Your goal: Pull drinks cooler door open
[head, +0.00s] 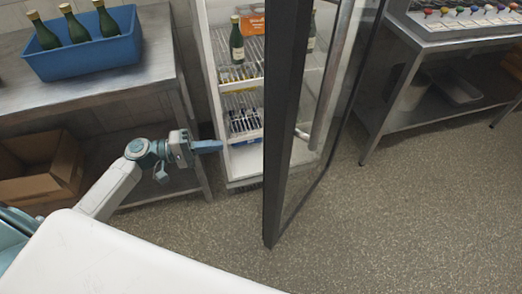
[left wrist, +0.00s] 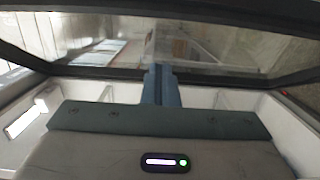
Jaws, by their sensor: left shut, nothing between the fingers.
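The drinks cooler (head: 234,110) stands in the middle of the head view, with wire shelves and a few green bottles inside. Its dark-framed glass door (head: 284,130) stands wide open, swung out toward me. My left gripper (head: 218,146) is shut and empty, in front of the cooler's opening and to the left of the door's edge. In the left wrist view its closed fingers (left wrist: 160,85) point toward a dark frame and glass. I cannot tell whether the fingertips touch the door. My right gripper is not in view.
A steel table (head: 110,85) at left holds a blue crate (head: 85,62) of green bottles, with a cardboard box (head: 45,175) below. Another steel table (head: 450,42) stands at right. The floor (head: 400,220) right of the door is clear. A white surface (head: 120,262) fills the near left.

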